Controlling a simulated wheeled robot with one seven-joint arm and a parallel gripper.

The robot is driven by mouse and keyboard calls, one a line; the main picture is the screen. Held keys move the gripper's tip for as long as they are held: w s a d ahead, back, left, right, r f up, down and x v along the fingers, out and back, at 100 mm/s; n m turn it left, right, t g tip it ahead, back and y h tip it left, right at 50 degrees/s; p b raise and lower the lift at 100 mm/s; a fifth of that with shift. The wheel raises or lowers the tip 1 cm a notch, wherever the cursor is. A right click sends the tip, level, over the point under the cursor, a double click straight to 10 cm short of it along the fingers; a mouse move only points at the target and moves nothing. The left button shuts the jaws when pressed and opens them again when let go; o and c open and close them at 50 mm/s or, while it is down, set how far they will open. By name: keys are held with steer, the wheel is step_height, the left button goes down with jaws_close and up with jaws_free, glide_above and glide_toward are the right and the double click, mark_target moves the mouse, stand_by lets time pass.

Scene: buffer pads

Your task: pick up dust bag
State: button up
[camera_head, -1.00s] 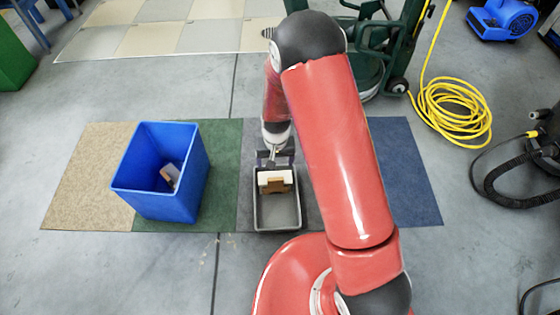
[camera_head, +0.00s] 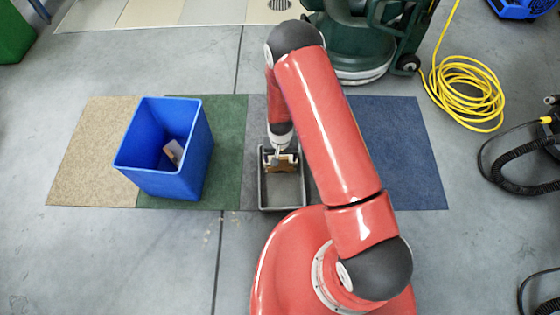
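A small white and brown item (camera_head: 278,164), which looks like the dust bag, is at the far end of a grey tray (camera_head: 283,193) on the floor pads. My gripper (camera_head: 280,157) is down at the item, coming from the far side, with its fingers at the item's upper part. The view is too small to tell whether the fingers are closed on it or only around it. My arm hides part of the area to the right of the tray.
A blue bin (camera_head: 160,180) stands left of the tray and holds a similar white and brown item (camera_head: 174,152). The blue pad (camera_head: 405,160) is clear.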

steer(key=c, duration=1.3)
steer(key=shift+r, duration=0.2)
